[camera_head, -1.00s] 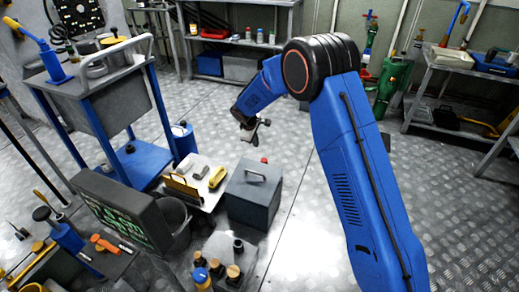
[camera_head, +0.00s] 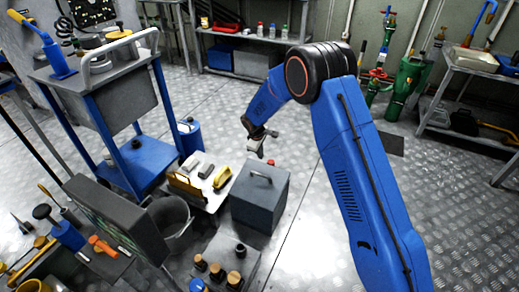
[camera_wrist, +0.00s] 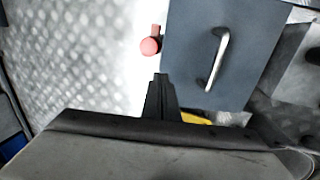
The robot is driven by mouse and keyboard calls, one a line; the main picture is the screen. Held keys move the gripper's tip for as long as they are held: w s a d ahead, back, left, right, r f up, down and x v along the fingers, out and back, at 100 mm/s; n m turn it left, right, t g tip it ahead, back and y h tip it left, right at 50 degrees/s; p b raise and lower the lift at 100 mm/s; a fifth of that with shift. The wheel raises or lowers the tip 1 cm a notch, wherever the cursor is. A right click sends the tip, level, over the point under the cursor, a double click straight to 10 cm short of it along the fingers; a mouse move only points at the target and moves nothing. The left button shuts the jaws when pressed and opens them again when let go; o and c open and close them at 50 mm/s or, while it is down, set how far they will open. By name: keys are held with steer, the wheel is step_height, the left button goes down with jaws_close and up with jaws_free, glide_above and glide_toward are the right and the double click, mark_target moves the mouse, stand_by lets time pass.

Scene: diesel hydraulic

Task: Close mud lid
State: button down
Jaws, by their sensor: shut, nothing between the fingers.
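A dark grey box (camera_head: 258,199) stands on the floor, with a flat top and a pale bar handle (camera_head: 261,177). I take its top as the mud lid; it lies flat on the box in the head view. In the wrist view the blue-grey lid (camera_wrist: 190,60) and its handle (camera_wrist: 218,60) fill the upper right. My gripper (camera_head: 264,154) is above and behind the box's far edge. In the wrist view its fingers (camera_wrist: 161,82) are shut and empty, beside the lid's lower left edge. I cannot tell whether they touch it.
A small red knob (camera_wrist: 151,45) sits left of the lid. A low tray (camera_head: 210,196) with a yellow item (camera_head: 222,177) stands left of the box. A blue cart (camera_head: 140,165) and a bucket (camera_head: 172,222) are further left.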

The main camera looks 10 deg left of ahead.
mark_target(263, 164)
steer(key=shift+x, duration=2.4)
steer(key=x, duration=0.6)
steer(key=shift+w+r, duration=0.1)
steer(key=shift+w, duration=0.05)
steer(key=shift+d, duration=0.1)
steer(key=shift+f, duration=0.2)
steer(key=w+d+r+v, duration=0.1)
steer(key=w+v, duration=0.2)
steer(key=v, duration=1.1)
